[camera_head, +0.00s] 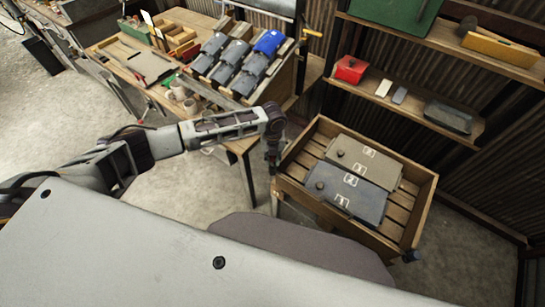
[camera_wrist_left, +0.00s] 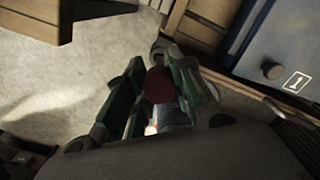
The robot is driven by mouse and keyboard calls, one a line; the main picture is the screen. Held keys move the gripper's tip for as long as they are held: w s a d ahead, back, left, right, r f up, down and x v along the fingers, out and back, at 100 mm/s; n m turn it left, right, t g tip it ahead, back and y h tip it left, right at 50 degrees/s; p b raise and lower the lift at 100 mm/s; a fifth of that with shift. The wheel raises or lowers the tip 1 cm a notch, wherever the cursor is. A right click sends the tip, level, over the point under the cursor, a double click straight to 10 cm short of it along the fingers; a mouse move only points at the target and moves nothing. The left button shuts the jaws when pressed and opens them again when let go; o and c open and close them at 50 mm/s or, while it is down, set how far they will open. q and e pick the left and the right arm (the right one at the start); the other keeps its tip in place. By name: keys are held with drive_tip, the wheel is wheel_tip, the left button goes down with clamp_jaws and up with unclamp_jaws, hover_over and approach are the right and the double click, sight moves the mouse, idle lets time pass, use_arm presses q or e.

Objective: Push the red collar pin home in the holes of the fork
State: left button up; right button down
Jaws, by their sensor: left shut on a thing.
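My left gripper (camera_head: 272,155) hangs at the left edge of a wooden crate, at the end of my left arm. In the left wrist view my left gripper (camera_wrist_left: 150,90) is shut on a dark red round piece, which looks like the red collar pin (camera_wrist_left: 159,84). A greyish cylindrical part shows just below the red piece; I cannot tell whether it belongs to the fork. The fork and its holes cannot be made out in either view. The pin is too small or hidden in the head view. My right gripper is not in view.
The wooden crate (camera_head: 424,205) holds a grey-brown panel (camera_head: 365,162) and a blue-grey panel (camera_head: 345,192), with number labels. A workbench (camera_head: 125,62) with a rack of grey and blue parts stands at the back left. Shelves (camera_head: 470,135) line the right wall. Open floor lies at left.

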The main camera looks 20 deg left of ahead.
use_arm(q)
drive_tip(key=shift+f, duration=0.5)
idle(0.8)
drive_tip(key=shift+p, duration=0.65)
idle(1.7)
drive_tip(key=shift+f, duration=0.7)
idle(1.4)
drive_tip(key=shift+p, duration=0.3)
idle(2.0)
